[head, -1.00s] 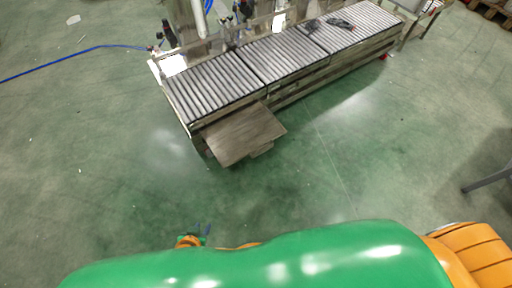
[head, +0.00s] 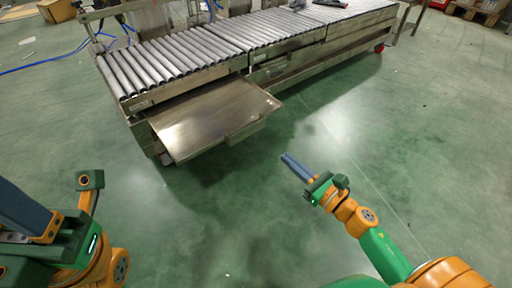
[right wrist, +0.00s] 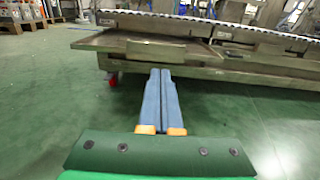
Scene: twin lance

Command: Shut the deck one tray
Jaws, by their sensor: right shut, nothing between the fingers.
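The deck one tray, a flat grey metal tray (head: 205,115), sticks out from under the left end of the roller conveyor (head: 180,58). A handle block hangs on its front edge. My right gripper (head: 284,157) is shut and empty, above the floor in front of the tray's right corner and apart from it. In the right wrist view the closed blue fingers (right wrist: 160,72) point towards the conveyor, and the tray (right wrist: 98,41) spans the upper left. My left gripper (head: 25,210) is at the lower left edge, partly cut off; its jaw state is unclear.
Another metal front (head: 275,70) sits in the conveyor frame right of the tray and looks flush. A red caster (head: 379,48) stands under the conveyor's far end. Blue hose lies on the floor at the left. The green floor (head: 370,130) before the conveyor is clear.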

